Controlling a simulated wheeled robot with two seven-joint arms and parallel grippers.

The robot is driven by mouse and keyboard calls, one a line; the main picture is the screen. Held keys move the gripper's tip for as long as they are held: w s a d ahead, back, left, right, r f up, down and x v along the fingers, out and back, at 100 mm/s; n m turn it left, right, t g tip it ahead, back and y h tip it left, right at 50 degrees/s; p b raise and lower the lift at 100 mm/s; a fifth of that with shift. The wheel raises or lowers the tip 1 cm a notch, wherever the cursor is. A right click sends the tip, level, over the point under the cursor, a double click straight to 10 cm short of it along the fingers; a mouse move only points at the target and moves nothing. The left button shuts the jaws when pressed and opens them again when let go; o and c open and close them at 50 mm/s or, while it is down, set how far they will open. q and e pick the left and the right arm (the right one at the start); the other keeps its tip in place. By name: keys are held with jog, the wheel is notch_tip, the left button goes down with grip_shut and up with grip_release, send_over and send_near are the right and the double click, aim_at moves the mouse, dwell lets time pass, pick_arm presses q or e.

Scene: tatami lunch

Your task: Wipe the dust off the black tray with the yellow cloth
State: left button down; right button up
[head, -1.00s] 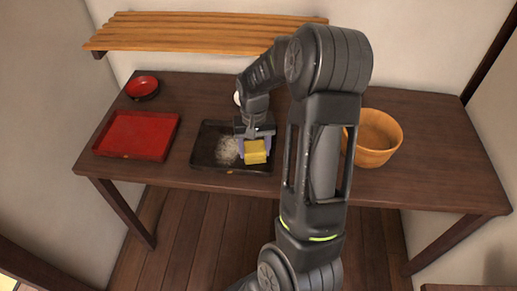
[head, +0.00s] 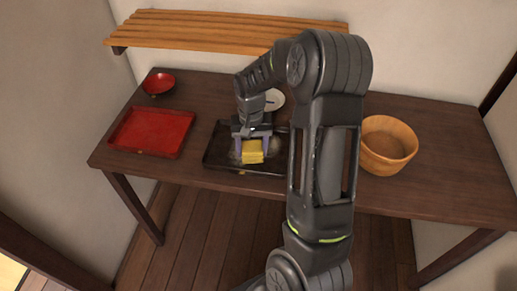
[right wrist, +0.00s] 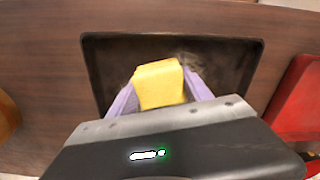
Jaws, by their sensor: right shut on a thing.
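The black tray (head: 216,158) lies on the dark wooden table near its front edge, right of the red tray. My right gripper (head: 252,148) is over the black tray, shut on the yellow cloth (head: 252,155). The cloth looks like a folded block and is low over the tray; I cannot tell for sure whether it touches. In the right wrist view the cloth (right wrist: 158,84) sits between the two purple fingers, with the black tray (right wrist: 248,62) around it. Grey dust (right wrist: 190,62) shows beside the cloth; in the head view the gripper partly hides it. My left gripper is not in view.
A red tray (head: 150,132) and a red bowl (head: 158,84) are on the left of the table (head: 440,175). A white dish (head: 275,99) is behind my arm. A wooden tub (head: 388,144) stands to the right. A slatted shelf (head: 215,32) is on the back wall.

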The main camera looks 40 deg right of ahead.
jog(key=shift+w+a, duration=0.3)
jog(key=shift+w, duration=0.05)
jog(key=shift+f, duration=0.1)
jog(key=shift+w+a, duration=0.5)
jog(key=shift+w, duration=0.25)
jog(key=shift+w+a, duration=0.5)
jog(key=shift+w, duration=0.25)
jog(key=shift+w+a, duration=0.1)
jog(key=shift+w+a, duration=0.5)
jog(key=shift+w, duration=0.15)
jog(key=shift+w+a, duration=0.45)
jog(key=shift+w, duration=0.2)
